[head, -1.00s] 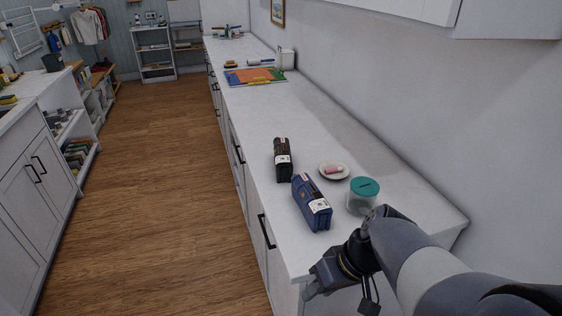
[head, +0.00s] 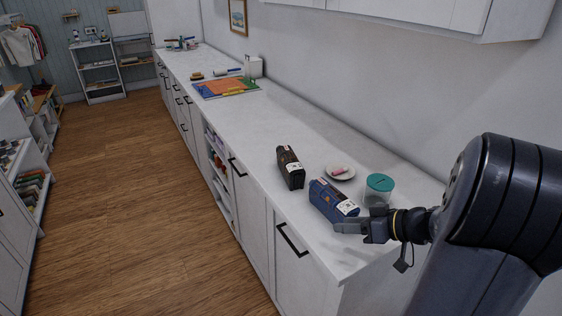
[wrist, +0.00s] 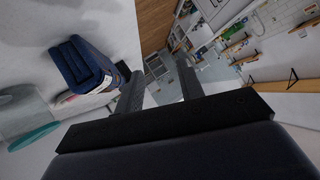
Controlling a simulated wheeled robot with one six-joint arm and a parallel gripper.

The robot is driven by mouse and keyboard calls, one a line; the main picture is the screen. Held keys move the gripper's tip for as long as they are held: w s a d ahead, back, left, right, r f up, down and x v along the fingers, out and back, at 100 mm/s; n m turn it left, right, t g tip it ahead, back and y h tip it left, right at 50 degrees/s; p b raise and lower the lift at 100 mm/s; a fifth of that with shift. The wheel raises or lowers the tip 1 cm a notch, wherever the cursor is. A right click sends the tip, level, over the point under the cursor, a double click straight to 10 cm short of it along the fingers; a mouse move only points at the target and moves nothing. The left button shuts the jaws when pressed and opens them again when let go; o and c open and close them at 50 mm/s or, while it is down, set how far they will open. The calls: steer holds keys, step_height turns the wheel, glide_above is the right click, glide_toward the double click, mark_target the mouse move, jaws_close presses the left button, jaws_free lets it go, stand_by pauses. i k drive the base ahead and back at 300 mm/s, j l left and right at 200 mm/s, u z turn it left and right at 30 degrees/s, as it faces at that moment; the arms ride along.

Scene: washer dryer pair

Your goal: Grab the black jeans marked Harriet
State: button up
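My gripper (head: 345,227) is at the counter's near end, close to the blue jeans' labelled end. In the wrist view its two fingers (wrist: 160,88) stand apart with nothing between them.
A small white plate (head: 340,173) with a pink item and a clear jar with a teal lid (head: 379,184) stand right of the jeans. A colourful mat (head: 226,87) lies farther back. The counter between is clear. Wall cabinets (head: 420,18) hang above; wood floor is open at left.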

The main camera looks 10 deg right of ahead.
mark_target(294, 174)
steer(key=i+j+z, duration=0.4)
steer(key=j, duration=0.2)
steer(key=j+z, duration=0.2)
steer(key=j, duration=0.15)
steer(key=i+j+z, duration=0.2)
steer(key=j, duration=0.15)
steer(key=j+z, duration=0.2)
steer(key=j, duration=0.2)
steer(key=i+j+z, duration=0.2)
steer(key=i+j, duration=0.15)
steer(key=i, duration=0.05)
